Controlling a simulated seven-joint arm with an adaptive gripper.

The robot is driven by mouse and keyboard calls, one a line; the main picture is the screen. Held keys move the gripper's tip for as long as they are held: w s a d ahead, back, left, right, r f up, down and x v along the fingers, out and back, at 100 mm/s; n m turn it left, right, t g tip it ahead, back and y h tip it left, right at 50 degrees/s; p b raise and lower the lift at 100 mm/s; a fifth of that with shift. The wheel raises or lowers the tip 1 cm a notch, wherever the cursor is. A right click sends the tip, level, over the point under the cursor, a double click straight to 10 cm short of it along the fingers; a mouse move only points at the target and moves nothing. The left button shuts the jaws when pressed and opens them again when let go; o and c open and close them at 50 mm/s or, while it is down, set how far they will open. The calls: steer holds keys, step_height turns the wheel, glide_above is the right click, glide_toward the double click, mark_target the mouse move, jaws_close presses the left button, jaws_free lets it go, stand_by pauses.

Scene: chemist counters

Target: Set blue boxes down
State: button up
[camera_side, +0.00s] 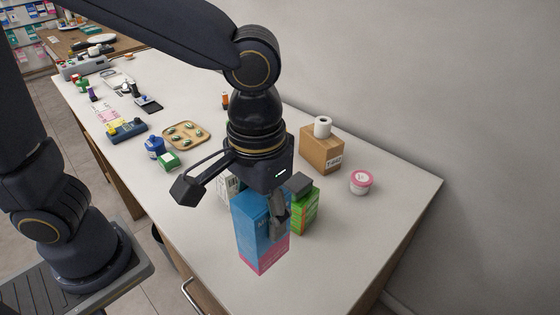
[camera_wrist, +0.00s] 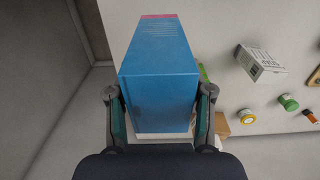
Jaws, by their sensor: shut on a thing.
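A tall blue box (camera_side: 255,225) with a pink lower end stands out near the front right of the counter in the side view. My gripper (camera_side: 277,215) is shut on this box. In the wrist view the blue box (camera_wrist: 160,80) fills the space between the two fingers of my gripper (camera_wrist: 160,110), one finger on each side. The side view does not clearly show whether its bottom touches the counter. A green box (camera_side: 306,208) stands just right of the blue box, partly hidden by my gripper.
A white box (camera_side: 226,186) is partly hidden behind my gripper; it also shows in the wrist view (camera_wrist: 262,62). A cardboard box (camera_side: 321,150) with a white roll (camera_side: 322,126) and a pink-lidded jar (camera_side: 361,181) stand behind. The counter's front right (camera_side: 345,255) is clear.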

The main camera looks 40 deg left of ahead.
steer(key=shift+n, duration=0.3)
steer(key=r, duration=0.4)
steer(key=shift+w+a, duration=0.35)
steer(key=w+a+n, duration=0.4)
steer(key=a, duration=0.5)
steer(key=w+a+n, duration=0.4)
steer(key=w+a, duration=0.1)
steer(key=a, duration=0.4)
steer(key=shift+n, duration=0.3)
steer(key=a+n, duration=0.4)
steer(key=a, duration=0.6)
steer(key=s+a+n, duration=0.4)
steer(key=a, duration=0.7)
steer(key=shift+n, duration=0.4)
steer(key=w+a+f, duration=0.3)
steer(key=w+f, duration=0.3)
steer(key=f, duration=0.3)
steer(key=w+a+f, duration=0.3)
steer(key=w+f, duration=0.3)
steer(key=f, duration=0.3)
steer(key=shift+a, duration=0.2)
